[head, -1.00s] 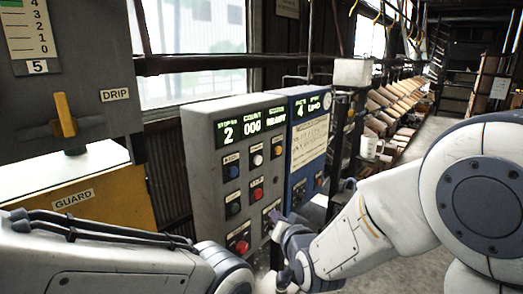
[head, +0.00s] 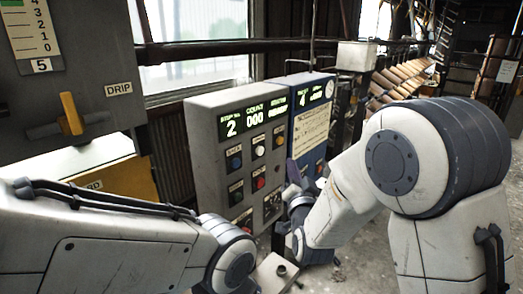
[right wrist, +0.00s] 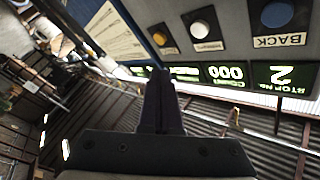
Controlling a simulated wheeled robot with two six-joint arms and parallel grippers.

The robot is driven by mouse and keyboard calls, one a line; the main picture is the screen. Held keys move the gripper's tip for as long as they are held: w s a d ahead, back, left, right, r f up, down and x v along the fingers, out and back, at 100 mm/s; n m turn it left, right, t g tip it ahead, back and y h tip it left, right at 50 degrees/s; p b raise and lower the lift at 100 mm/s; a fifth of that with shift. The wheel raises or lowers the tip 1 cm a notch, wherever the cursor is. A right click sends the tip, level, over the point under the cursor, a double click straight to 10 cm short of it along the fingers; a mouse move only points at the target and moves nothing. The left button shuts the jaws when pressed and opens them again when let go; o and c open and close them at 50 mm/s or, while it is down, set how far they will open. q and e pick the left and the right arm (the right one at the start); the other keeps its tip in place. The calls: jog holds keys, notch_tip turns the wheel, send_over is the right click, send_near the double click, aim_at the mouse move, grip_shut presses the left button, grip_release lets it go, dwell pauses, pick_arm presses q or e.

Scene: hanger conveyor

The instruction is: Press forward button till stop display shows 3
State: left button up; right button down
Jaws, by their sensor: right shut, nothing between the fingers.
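The grey control box (head: 205,155) stands at the middle of the head view. Its stop display (head: 232,125) shows 2, also upside down in the right wrist view (right wrist: 282,76). The blue BACK button (head: 235,162) and a white button (head: 259,150) are in its upper row; the white button's label is too small to read surely. The white button also shows in the right wrist view (right wrist: 200,27). My right gripper (head: 292,168) is shut and empty, near the box's right edge. Its fingertips (right wrist: 160,75) look apart from the buttons. My left gripper's fingers are out of view.
A yellow button (right wrist: 160,38) is beside the white one, with a red button (head: 260,183) below. A blue box (head: 312,125) adjoins the grey one on the right. A grey DRIP panel (head: 95,60) stands at the left. Open floor shows at the right.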

aim_at(261, 151)
jog(key=w+a, duration=0.4)
jog(key=a, duration=0.1)
jog(key=shift+a+p, duration=0.35)
jog(key=shift+a, duration=0.05)
jog(key=shift+w, duration=0.1)
dwell(1.7)
jog(key=shift+w+a+b, duration=0.25)
jog(key=shift+a+b, duration=0.15)
